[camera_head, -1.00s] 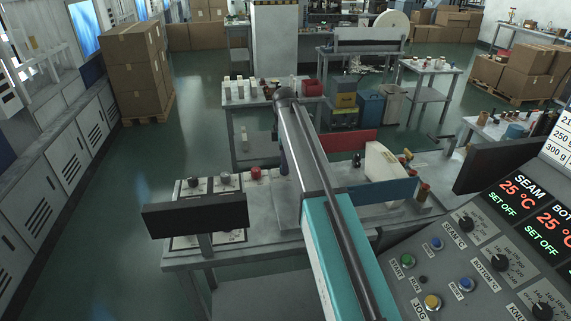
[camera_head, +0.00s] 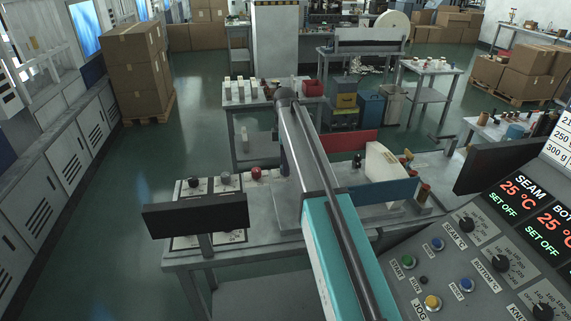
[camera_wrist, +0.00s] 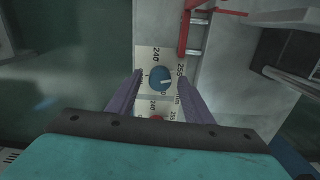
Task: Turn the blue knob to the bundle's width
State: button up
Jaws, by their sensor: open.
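The blue knob (camera_wrist: 159,79) shows in the wrist view on a white dial plate (camera_wrist: 146,56), with a pale pointer mark on its face towards the right. Printed numbers such as 240 and 250 stand around it. My gripper (camera_wrist: 160,76) is open, its two purple-grey fingers on the left and right of the knob. I cannot tell whether either finger touches it. In the head view my arm covers the gripper and the blue knob. A white upright piece (camera_head: 384,164) stands between a red plate and a blue plate; I cannot tell whether it is the bundle.
A red frame (camera_wrist: 189,26) stands above and right. In the head view, a dark screen (camera_head: 196,215) is left of my arm and a control panel (camera_head: 470,260) is at the right.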

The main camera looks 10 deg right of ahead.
notch_tip(320, 180, up, 14)
jog(key=b, duration=0.3)
jog(key=shift+f, duration=0.15)
dwell(0.4)
